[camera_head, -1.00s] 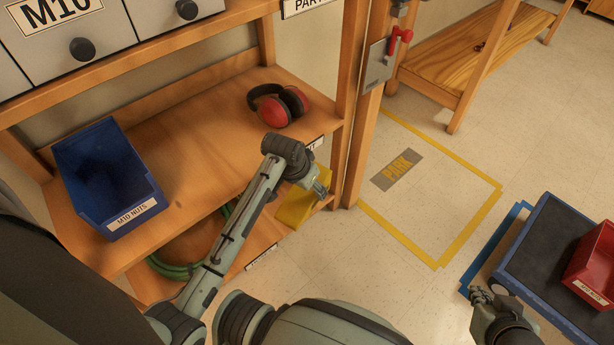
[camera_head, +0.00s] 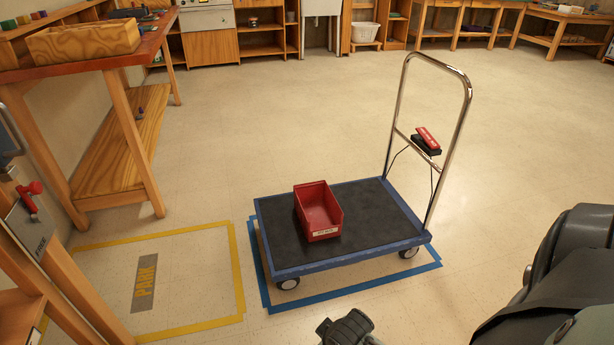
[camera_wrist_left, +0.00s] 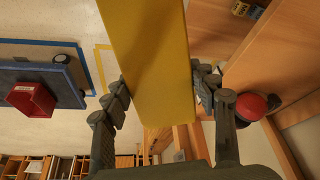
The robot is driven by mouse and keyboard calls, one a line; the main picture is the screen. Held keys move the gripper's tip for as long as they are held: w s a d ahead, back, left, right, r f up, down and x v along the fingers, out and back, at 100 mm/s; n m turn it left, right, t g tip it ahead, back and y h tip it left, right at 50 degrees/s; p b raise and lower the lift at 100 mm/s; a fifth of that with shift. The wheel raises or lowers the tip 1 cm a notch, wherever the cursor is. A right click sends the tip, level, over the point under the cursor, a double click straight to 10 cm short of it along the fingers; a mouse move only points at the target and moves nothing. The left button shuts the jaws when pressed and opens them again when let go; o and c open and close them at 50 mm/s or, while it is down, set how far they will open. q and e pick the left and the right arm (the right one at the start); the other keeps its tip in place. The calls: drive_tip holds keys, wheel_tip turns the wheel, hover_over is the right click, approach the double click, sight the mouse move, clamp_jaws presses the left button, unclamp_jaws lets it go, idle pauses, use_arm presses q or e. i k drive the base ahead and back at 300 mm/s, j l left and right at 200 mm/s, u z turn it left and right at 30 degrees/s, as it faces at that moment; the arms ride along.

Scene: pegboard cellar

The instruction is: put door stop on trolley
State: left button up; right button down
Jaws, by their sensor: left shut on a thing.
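The yellow door stop (camera_wrist_left: 150,35) fills the middle of the left wrist view. My left gripper (camera_wrist_left: 160,85) is shut on it, with one finger on each side. Neither the door stop nor my left gripper shows in the head view. The trolley (camera_head: 375,215) stands on the floor in the middle of the head view, with a dark deck, blue edge and chrome handle. It also shows at the left of the left wrist view (camera_wrist_left: 64,72). Part of my right gripper (camera_head: 345,330) shows at the bottom edge of the head view; its fingers cannot be made out.
A red bin (camera_head: 318,212) sits on the trolley deck's left half; the deck's right part is bare. A red and black item (camera_head: 427,141) is on the handle. Red ear defenders (camera_wrist_left: 252,106) lie near my left gripper. A wooden workbench (camera_head: 120,155) stands at left.

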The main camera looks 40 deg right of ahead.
sight(365, 210)
drive_tip(key=l+z, duration=0.1)
drive_tip(key=l, duration=0.35)
drive_tip(key=i+l+z, duration=0.1)
drive_tip(key=l, duration=0.4)
drive_tip(key=i+l, duration=0.15)
drive_tip(key=l, duration=0.3)
drive_tip(key=i+l+z, duration=0.15)
drive_tip(key=l, duration=0.3)
drive_tip(key=l+z, duration=0.1)
drive_tip(key=l, duration=0.35)
drive_tip(key=i+l+z, duration=0.1)
drive_tip(key=l, duration=0.35)
drive_tip(key=i+l+z, duration=0.1)
drive_tip(key=i+l, duration=0.15)
drive_tip(key=l, duration=0.2)
drive_tip(key=i+l, duration=0.15)
drive_tip(key=l, duration=0.25)
drive_tip(key=z, duration=0.05)
